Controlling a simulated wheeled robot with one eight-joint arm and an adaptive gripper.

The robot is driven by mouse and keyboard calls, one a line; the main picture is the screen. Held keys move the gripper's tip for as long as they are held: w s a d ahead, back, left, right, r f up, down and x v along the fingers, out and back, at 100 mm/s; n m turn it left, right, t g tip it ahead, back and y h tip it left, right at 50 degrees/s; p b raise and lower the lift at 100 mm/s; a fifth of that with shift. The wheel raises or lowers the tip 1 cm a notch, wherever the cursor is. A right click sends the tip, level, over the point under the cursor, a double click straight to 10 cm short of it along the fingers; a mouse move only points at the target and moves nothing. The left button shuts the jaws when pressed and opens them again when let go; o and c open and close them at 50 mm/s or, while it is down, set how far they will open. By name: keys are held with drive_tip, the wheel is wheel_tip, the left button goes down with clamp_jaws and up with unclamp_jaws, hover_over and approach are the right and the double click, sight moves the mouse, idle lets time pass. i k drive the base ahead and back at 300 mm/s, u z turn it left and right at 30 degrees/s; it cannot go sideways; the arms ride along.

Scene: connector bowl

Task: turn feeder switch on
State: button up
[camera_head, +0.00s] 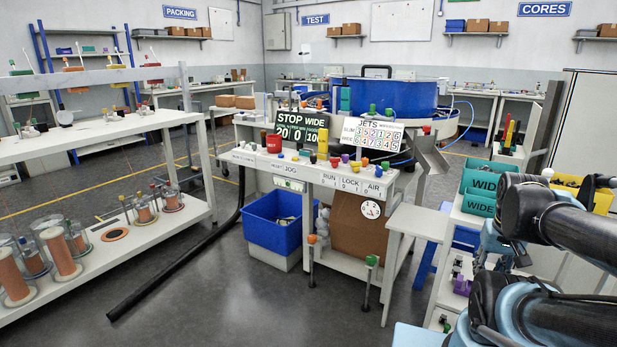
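The feeder is a large blue bowl (392,98) on a white bench (300,172) in the middle of the head view. The bench's front edge carries labels: JOG (291,185), RUN (329,180), LOCK (350,184) and AIR (374,189). Small marks show under RUN, LOCK and AIR, but I cannot make out which is the feeder switch or its position. A dark board (301,128) on the bench reads STOP, WIDE, 20, 0, 100. My dark and light-blue arm links fill the lower right, apart from the bench. My gripper's fingers cannot be seen.
A blue bin (273,221) sits below. A white side table (418,222) and green WIDE bins (483,185) lie between bench and arm. Open floor lies front left.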

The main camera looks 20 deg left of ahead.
sight(334, 161)
drive_tip(key=u, duration=1.05)
drive_tip(key=k, duration=0.5)
drive_tip(key=u, duration=0.1)
drive_tip(key=i, duration=0.45)
drive_tip(key=z, duration=0.05)
